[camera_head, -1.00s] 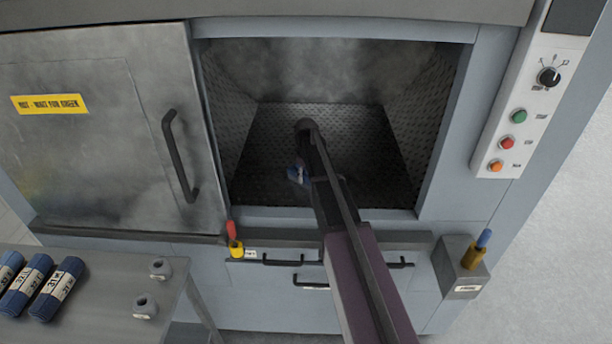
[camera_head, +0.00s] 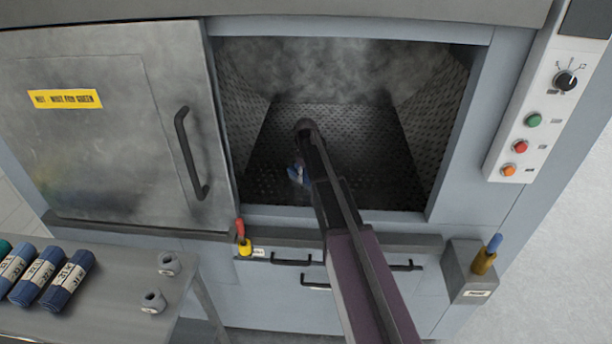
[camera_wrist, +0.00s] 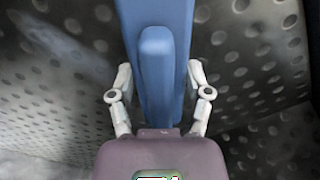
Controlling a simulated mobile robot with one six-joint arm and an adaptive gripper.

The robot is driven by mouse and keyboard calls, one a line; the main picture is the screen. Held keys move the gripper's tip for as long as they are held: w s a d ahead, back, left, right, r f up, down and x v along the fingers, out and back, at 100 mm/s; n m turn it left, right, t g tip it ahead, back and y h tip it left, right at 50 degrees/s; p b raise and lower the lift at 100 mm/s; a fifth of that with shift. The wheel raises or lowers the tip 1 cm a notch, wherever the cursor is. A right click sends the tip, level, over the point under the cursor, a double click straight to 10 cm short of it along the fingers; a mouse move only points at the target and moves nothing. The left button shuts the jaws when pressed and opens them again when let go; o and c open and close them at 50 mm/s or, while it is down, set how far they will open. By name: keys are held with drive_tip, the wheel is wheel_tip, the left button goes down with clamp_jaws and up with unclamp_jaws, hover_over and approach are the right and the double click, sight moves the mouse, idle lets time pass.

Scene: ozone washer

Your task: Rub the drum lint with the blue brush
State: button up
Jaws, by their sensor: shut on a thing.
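My gripper (camera_wrist: 158,80) is shut on a long blue thing (camera_wrist: 155,30), which looks like the blue brush. One finger lies on each side of it in the wrist view. In the head view my arm reaches through the open hatch, and a small blue part of the held thing (camera_head: 295,174) shows at the hand inside the drum (camera_head: 370,140). The drum has dark, dimpled metal walls. I cannot make out the lint or the brush's bristles, nor tell whether the brush touches the drum.
The sliding door (camera_head: 110,150) stands to the left of the opening. A table (camera_head: 110,310) with rolled cloths (camera_head: 68,280) is at the lower left. A control panel (camera_head: 540,120) is at the right.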

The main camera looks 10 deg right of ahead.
sight(296, 171)
drive_tip(key=shift+a, duration=0.1)
drive_tip(key=shift+w+a, duration=0.35)
drive_tip(key=shift+a, duration=0.5)
drive_tip(key=shift+w+a, duration=0.35)
drive_tip(key=shift+a, duration=0.5)
drive_tip(key=shift+w+d, duration=0.3)
drive_tip(key=shift+w, duration=0.55)
drive_tip(key=shift+d, duration=0.15)
drive_tip(key=shift+s+d, duration=0.3)
drive_tip(key=shift+d, duration=0.55)
drive_tip(key=shift+s+d, duration=0.25)
drive_tip(key=shift+d, duration=0.6)
drive_tip(key=shift+s+d+f, duration=0.1)
drive_tip(key=shift+s+d, duration=0.25)
drive_tip(key=shift+d, duration=0.55)
drive_tip(key=shift+s+d+f, duration=0.1)
drive_tip(key=shift+s+d, duration=0.2)
drive_tip(key=shift+d, duration=0.55)
